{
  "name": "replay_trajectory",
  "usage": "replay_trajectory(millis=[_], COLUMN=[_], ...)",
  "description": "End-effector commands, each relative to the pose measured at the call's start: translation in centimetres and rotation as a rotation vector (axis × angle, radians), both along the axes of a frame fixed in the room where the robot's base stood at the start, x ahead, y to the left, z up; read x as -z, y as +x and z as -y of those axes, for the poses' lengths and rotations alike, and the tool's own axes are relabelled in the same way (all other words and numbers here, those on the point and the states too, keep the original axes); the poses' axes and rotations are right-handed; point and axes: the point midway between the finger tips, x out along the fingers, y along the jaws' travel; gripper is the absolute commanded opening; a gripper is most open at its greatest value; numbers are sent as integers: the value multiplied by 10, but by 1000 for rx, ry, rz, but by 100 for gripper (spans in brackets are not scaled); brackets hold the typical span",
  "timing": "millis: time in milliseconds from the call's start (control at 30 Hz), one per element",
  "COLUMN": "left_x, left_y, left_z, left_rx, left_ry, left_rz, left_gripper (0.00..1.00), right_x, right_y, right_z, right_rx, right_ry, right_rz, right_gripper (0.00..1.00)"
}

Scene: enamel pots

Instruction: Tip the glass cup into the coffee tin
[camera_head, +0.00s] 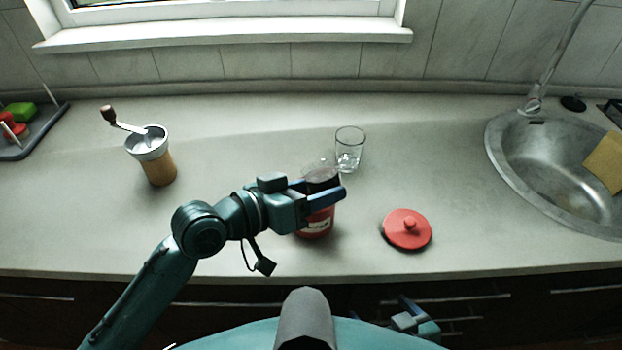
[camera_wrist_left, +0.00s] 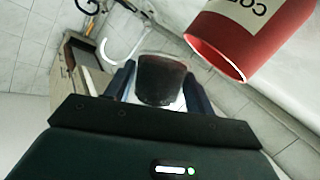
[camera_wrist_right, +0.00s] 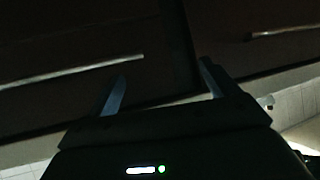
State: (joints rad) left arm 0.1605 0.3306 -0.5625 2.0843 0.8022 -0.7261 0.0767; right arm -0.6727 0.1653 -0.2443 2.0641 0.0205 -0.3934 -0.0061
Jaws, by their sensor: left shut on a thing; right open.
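My left gripper (camera_head: 326,188) is shut on a glass cup (camera_head: 321,176) with dark contents, over or just beside the red coffee tin (camera_head: 317,226). In the left wrist view the cup (camera_wrist_left: 162,82) sits between the fingers, and the tin (camera_wrist_left: 245,38) shows at the upper right, apart from the cup. The gripper hides the tin's upper part in the head view. I cannot tell how far the cup is tilted. My right gripper (camera_head: 412,314) is open and empty, low in front of the counter; its spread fingers also show in the right wrist view (camera_wrist_right: 163,85).
A second, clear glass (camera_head: 349,149) stands behind the held cup. A red lid (camera_head: 407,229) lies right of the tin. A coffee grinder (camera_head: 153,156) stands to the left, a dark tray (camera_head: 42,131) at the far left. A sink (camera_head: 545,165) is at the right.

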Motion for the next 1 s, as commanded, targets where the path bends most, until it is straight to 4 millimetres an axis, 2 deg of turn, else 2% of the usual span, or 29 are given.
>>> replay_trajectory(millis=[233, 267, 433, 633, 1000], left_x=[1, -5, -12, -14, -13], left_y=[-3, -1, 5, 9, 10], left_z=[2, 1, -3, -6, -6], left_rx=[-3, -4, -2, 1, 0], left_ry=[-394, -421, -580, -674, -684], left_rz=[-640, -693, -956, -1109, -1126], left_gripper=[29, 29, 29, 29, 29], right_x=[-7, -14, -15, -14, -10], right_y=[-2, -2, -2, -4, -6], right_z=[3, 5, 16, 16, 16], right_rx=[6, 11, 50, 44, 36], right_ry=[-9, -12, -25, -35, -41], right_rz=[-19, -24, -61, -74, -80], right_gripper=[87, 87, 87, 87, 87])
